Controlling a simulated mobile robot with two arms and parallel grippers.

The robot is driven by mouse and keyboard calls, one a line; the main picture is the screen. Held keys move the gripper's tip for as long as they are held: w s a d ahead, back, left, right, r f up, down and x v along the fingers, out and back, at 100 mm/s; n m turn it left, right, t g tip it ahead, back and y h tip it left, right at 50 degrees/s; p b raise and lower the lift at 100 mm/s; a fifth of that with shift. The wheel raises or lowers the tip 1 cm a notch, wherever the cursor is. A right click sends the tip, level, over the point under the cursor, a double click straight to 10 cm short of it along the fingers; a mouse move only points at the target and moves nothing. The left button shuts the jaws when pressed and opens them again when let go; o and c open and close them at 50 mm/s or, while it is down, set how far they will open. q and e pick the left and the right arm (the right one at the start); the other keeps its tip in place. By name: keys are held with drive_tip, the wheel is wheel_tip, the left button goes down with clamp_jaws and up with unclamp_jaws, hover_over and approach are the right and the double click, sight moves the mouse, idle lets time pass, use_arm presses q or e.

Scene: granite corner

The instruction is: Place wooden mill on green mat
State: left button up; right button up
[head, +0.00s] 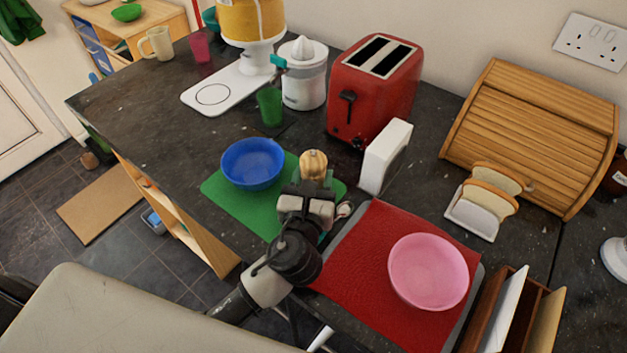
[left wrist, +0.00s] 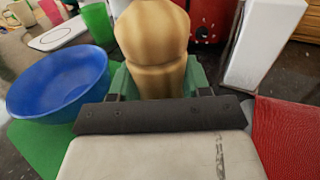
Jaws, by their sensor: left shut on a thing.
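The wooden mill (head: 313,164) is pale, turned wood with a rounded top. My left gripper (head: 311,184) is shut on it, and the mill stands up beyond the fingers. In the left wrist view the mill (left wrist: 153,45) is upright between the jaws, its lower part hidden by the gripper. The green mat (head: 228,203) lies on the dark counter under and around the gripper. From the head, the mill appears over the mat's right part; whether its base touches the mat is hidden. My right gripper is not in view.
A blue bowl (head: 253,164) sits on the mat's left part, left of the mill. A white upright block (head: 385,157) and a red toaster (head: 374,88) stand behind right. A red mat (head: 352,250) with a pink bowl (head: 428,272) lies to the right. A green cup (head: 270,106) stands behind.

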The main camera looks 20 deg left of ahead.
use_arm(q)
drive_tip(key=shift+f, duration=0.2)
drive_tip(key=shift+f, duration=0.1)
drive_tip(key=o, duration=1)
